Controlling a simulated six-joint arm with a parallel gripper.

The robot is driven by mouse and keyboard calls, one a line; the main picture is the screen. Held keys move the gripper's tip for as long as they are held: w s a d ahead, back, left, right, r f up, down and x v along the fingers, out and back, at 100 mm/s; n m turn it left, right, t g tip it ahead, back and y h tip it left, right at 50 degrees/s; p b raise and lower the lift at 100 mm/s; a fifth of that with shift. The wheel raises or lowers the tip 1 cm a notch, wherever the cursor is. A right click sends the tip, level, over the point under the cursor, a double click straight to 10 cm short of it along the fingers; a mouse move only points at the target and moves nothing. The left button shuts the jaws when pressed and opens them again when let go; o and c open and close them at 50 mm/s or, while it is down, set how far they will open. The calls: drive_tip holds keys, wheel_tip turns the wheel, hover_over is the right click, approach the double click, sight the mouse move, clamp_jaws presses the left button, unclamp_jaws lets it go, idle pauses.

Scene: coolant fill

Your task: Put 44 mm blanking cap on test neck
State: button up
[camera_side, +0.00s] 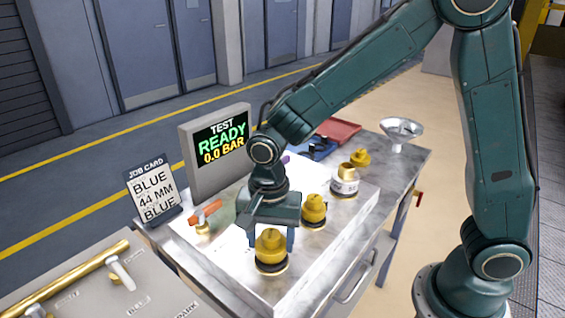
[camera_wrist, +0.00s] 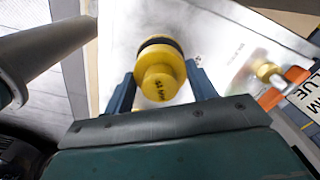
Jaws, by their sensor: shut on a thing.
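My gripper (camera_side: 270,232) is shut on a yellow cap (camera_side: 270,247) at the front of the bright worktop in the side view. I cannot tell whether the cap rests on something below or is held just clear. A second yellow cap (camera_side: 314,208) and a third (camera_side: 360,158) stand farther back. I cannot surely identify the test neck; a brass-topped fitting with a white label (camera_side: 345,182) stands between those caps.
An orange-handled valve (camera_side: 206,213) stands left of my gripper. Behind are a job card (camera_side: 153,190) reading "BLUE 44 MM BLUE" and a screen (camera_side: 222,138) reading "TEST READY 0.0 BAR". A funnel (camera_side: 401,132) and red tray (camera_side: 338,131) are at the back.

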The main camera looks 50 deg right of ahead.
sight(275, 232)
drive_tip(key=shift+f, duration=0.3)
drive_tip(key=o, duration=1.1)
drive_tip(key=shift+c, duration=0.2)
drive_tip(key=shift+r, duration=0.1)
wheel_tip(275, 232, up, 14)
drive_tip(key=shift+f, duration=0.2)
drive_tip(key=s+d+r+n+t, duration=0.3)
drive_tip(key=s+d+n+t, duration=0.2)
drive_tip(key=s+d+n, duration=0.7)
drive_tip(key=s+d, duration=0.2)
drive_tip(key=s, duration=0.2)
drive_tip(key=shift+r+t, duration=0.2)
drive_tip(key=shift+t, duration=0.1)
